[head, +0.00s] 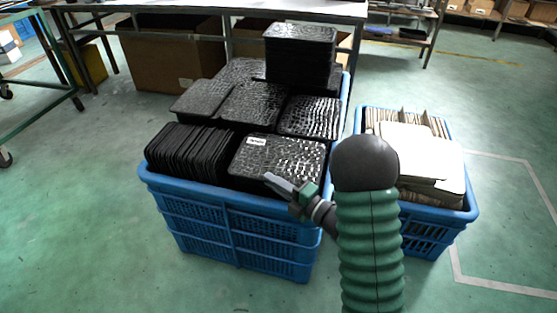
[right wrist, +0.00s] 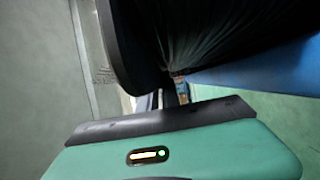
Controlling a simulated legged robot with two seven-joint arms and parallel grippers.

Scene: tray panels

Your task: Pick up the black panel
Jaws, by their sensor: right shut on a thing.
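A black panel (head: 277,156) with a glossy, crocodile-like surface and a small white label lies on top at the front right of the large blue crate (head: 230,210). My right gripper (head: 270,180) is at the panel's front edge, shut on it. In the right wrist view a large dark surface, which looks like the panel (right wrist: 200,40), fills the top above the dark bar of my gripper. The fingertips are hard to make out there. My left gripper is not in view.
Several upright black panels (head: 187,150) stand to the left in the same crate, with more stacks (head: 300,50) behind. A smaller blue crate (head: 425,230) with cardboard pieces (head: 425,155) stands to the right. A table (head: 230,8) is behind. Green floor is free at left.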

